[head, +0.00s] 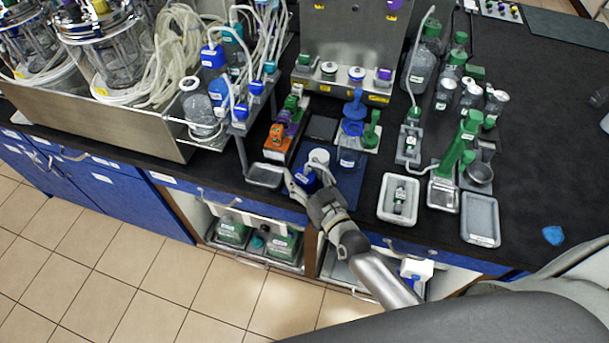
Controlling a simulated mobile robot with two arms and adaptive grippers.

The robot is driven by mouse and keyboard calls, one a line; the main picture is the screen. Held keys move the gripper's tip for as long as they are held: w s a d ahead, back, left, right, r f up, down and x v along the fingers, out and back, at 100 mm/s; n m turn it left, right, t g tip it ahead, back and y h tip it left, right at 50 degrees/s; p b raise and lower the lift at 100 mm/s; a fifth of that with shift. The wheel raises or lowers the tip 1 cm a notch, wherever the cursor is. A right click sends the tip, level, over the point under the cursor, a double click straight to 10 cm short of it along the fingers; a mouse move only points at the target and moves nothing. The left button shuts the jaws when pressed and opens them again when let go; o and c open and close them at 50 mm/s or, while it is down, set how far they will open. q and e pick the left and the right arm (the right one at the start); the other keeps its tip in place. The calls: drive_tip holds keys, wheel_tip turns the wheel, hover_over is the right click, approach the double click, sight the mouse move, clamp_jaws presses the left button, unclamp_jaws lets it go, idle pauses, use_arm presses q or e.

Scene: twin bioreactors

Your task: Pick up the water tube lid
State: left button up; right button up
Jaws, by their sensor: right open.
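My right gripper (303,171) reaches over the front edge of the bench with its fingers apart. A small tube with a blue top (307,180) is between or just beyond its fingers, partly hidden by them. A white round lid (318,156) is just past the fingertips, close to the right finger. I cannot tell which of these is the water tube lid, or whether a finger touches either. My left gripper is not in view.
A blue mat (347,185) lies under this spot, with a clear, blue-topped vessel (347,154) behind. An orange block (277,138) and a small metal tray (265,175) are left. A white tray (398,200) is right.

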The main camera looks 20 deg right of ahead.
drive_tip(key=shift+c, duration=0.3)
drive_tip(key=c, duration=0.7)
drive_tip(key=shift+r, duration=0.15)
